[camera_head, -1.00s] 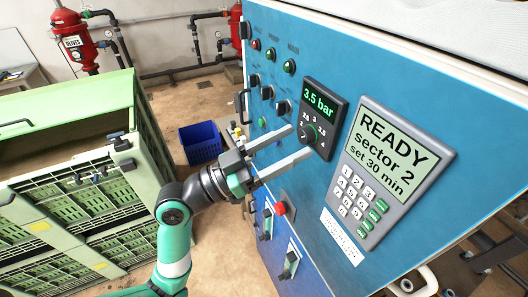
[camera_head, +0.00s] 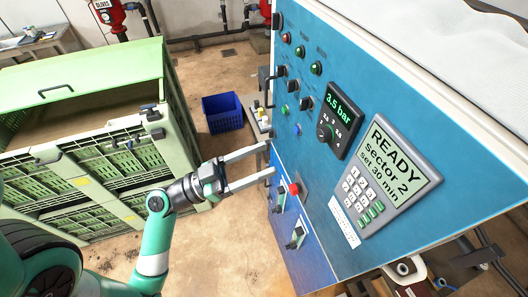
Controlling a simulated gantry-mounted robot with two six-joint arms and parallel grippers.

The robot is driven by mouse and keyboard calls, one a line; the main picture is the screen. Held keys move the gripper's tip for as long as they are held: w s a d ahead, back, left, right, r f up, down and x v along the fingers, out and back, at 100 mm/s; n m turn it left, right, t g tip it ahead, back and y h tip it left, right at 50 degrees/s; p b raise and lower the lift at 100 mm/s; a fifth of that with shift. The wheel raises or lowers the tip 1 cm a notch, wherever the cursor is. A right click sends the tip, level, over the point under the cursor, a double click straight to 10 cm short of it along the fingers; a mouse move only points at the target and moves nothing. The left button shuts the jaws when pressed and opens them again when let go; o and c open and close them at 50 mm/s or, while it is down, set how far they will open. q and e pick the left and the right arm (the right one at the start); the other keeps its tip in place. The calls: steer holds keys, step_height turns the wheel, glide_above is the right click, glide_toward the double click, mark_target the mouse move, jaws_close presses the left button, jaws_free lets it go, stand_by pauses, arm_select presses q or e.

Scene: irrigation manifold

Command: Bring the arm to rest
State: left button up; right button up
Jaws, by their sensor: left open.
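My left arm (camera_head: 158,235) comes in from the lower left. Its gripper (camera_head: 268,160) is open and empty, with two pale parallel fingers pointing right. The pressure display (camera_head: 338,106) reads 3.5 bar. The keypad screen (camera_head: 402,160) reads READY, sector 2, set 30 min. My right gripper is not in view.
A green crate stack (camera_head: 105,150) stands at the left. A blue basket (camera_head: 223,112) sits on the floor between crates and panel. A red stop button (camera_head: 294,189) and switches (camera_head: 295,238) are on the panel below the gripper. Open floor (camera_head: 230,235) lies in front.

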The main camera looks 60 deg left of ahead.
arm_select(q)
steer(key=w+d+r+m+g+h, duration=0.1)
steer(key=w+d+r+m+h, duration=0.1)
steer(key=d+r+m+h, duration=0.35)
steer(key=w+d+r+m+g+h+p, duration=0.1)
steer(key=w+d+r+m+h, duration=0.15)
steer(key=d+r, duration=0.55)
steer(key=w+d+r+m+g+h, duration=0.1)
steer(key=w+d+r+m+h, duration=0.2)
steer(key=d+r+m, duration=0.35)
step_height(320, 180, up, 13)
steer(key=a+n+t+y, duration=0.1)
steer(key=n+t+y, duration=0.1)
steer(key=n+t, duration=0.3)
steer(key=a+r+n+t+y, duration=0.2)
steer(key=a+n+t+y, duration=0.2)
steer(key=a+n+y, duration=0.3)
steer(key=n+y, duration=0.4)
steer(key=shift+s+a+r, duration=0.15)
steer(key=shift+s+r, duration=0.2)
